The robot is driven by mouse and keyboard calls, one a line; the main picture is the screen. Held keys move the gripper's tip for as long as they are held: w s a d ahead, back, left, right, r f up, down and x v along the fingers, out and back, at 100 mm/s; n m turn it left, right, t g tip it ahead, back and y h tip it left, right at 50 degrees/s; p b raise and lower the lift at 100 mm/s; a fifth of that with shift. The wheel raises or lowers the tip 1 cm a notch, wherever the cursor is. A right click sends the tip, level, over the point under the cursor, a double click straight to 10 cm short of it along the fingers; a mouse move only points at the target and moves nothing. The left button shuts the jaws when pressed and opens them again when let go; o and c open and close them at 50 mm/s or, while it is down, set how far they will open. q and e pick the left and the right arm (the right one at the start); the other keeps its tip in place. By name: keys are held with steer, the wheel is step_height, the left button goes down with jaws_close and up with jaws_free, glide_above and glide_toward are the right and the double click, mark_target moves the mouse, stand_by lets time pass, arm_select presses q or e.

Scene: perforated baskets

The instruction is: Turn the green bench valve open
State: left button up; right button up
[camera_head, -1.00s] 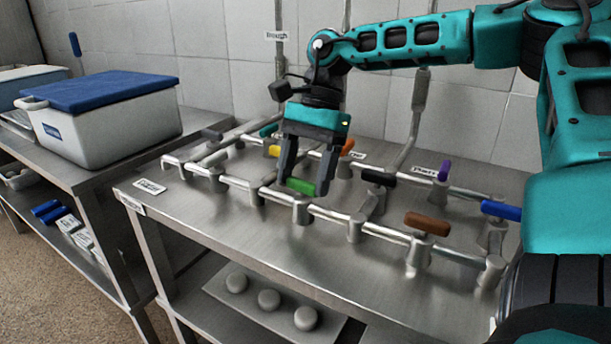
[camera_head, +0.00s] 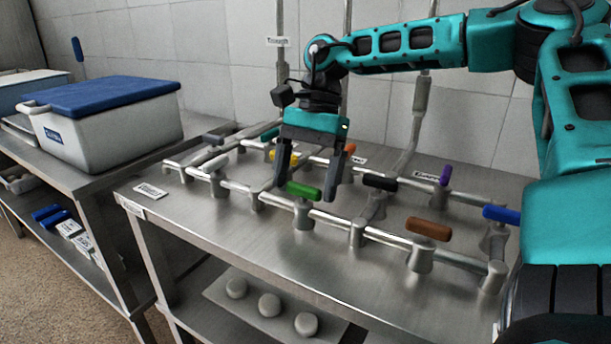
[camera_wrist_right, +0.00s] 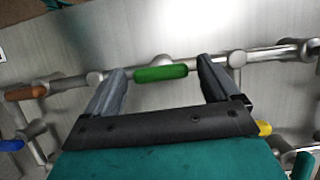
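The green valve handle (camera_head: 304,190) sits on the front pipe of the bench pipework, lying roughly in line with that pipe. In the right wrist view the green handle (camera_wrist_right: 161,73) shows between the finger tips. My right gripper (camera_head: 308,192) is open, with one finger on each side of the handle and gaps at both ends. In the right wrist view the right gripper (camera_wrist_right: 161,75) holds nothing. My left gripper is not in view.
Other valve handles stand close by: black (camera_head: 380,182), brown (camera_head: 428,229), yellow (camera_head: 285,156), blue (camera_head: 502,213) and purple (camera_head: 445,173). A white bin with a blue lid (camera_head: 105,125) stands on the left bench. The front strip of the steel table (camera_head: 250,250) is clear.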

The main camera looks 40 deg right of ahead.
steer(key=shift+o, duration=0.2)
steer(key=p+v, duration=0.2)
steer(key=v, duration=1.1)
steer(key=shift+p, duration=0.4)
steer(key=shift+a, duration=0.1)
